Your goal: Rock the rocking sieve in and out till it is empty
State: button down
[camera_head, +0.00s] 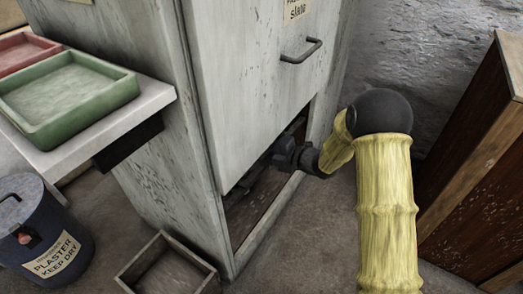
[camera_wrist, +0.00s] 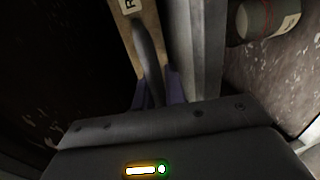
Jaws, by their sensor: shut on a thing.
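My gripper (camera_head: 283,154) reaches into the low opening of a tall pale cabinet (camera_head: 155,120), under its raised front panel. In the wrist view my gripper (camera_wrist: 156,88) is shut on a curved dark grey handle (camera_wrist: 147,48). The handle stands in front of a light wooden piece (camera_wrist: 150,22) with a partly cut-off label, which seems to be part of the rocking sieve. The sieve's inside and anything in it are hidden by the cabinet and my gripper.
An open wooden box (camera_head: 167,268) stands on the floor before the cabinet. A blue plaster bin (camera_head: 42,232) and a shelf with green (camera_head: 68,98) and red (camera_head: 22,52) trays are at left. A wooden crate (camera_head: 480,165) stands close on the right.

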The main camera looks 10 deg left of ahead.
jog(key=shift+a+r, duration=0.1)
jog(key=shift+a, duration=0.15)
jog(key=c, duration=1.5)
grip_release()
jog(key=shift+a, duration=0.1)
jog(key=shift+o, duration=0.2)
jog(key=shift+d, duration=0.3)
jog(key=shift+d+p, duration=0.25)
jog(key=shift+p, duration=0.05)
jog(key=p+v, duration=0.7)
jog(key=v, duration=0.9)
jog(key=shift+s+d, duration=0.2)
